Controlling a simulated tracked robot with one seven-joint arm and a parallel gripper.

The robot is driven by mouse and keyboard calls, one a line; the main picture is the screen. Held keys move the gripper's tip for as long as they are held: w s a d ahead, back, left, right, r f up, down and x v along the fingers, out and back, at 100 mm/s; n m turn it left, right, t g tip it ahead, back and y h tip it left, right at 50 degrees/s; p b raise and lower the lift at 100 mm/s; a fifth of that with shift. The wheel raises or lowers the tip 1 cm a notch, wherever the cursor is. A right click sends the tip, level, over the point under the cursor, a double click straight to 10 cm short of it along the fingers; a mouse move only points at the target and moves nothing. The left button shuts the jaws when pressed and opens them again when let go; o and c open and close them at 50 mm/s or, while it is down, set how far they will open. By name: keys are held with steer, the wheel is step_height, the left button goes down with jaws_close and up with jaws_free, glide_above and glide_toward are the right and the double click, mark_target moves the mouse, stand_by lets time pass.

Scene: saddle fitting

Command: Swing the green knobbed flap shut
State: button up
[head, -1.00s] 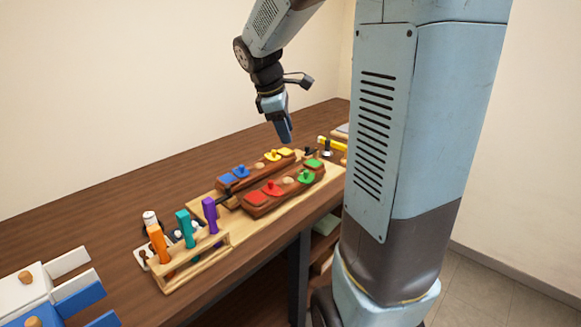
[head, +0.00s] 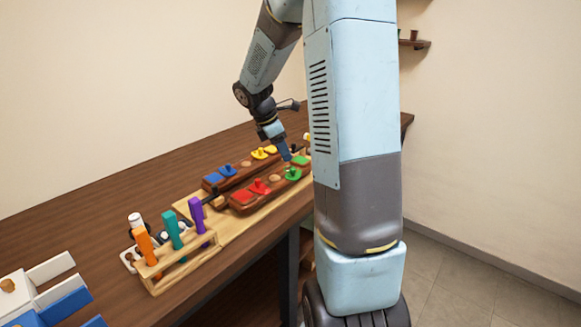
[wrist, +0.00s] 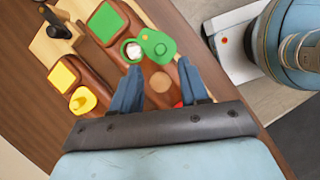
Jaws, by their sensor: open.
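The green knobbed flap (wrist: 157,44) is a rounded plate with a small knob, swung to one side on the front wooden block. Beside it in the wrist view is a round green-rimmed recess (wrist: 133,49), largely uncovered, with something whitish in it. The flap also shows in the head view (head: 293,174), just below my gripper (head: 287,158). In the wrist view my gripper's (wrist: 160,70) two blue fingers are apart with nothing between them. Their tips point towards the flap and look short of it; contact cannot be told.
A green square cover (wrist: 107,22) sits by the recess. Red pieces (head: 258,187) share the front block. The parallel block carries blue (head: 227,169) and yellow (head: 264,152) pieces. A wooden rack (head: 185,262) with coloured handles stands nearer. The table behind the blocks is clear.

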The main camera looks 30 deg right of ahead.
mark_target(294, 171)
steer(key=x, duration=0.7)
jaws_close()
stand_by(0.4)
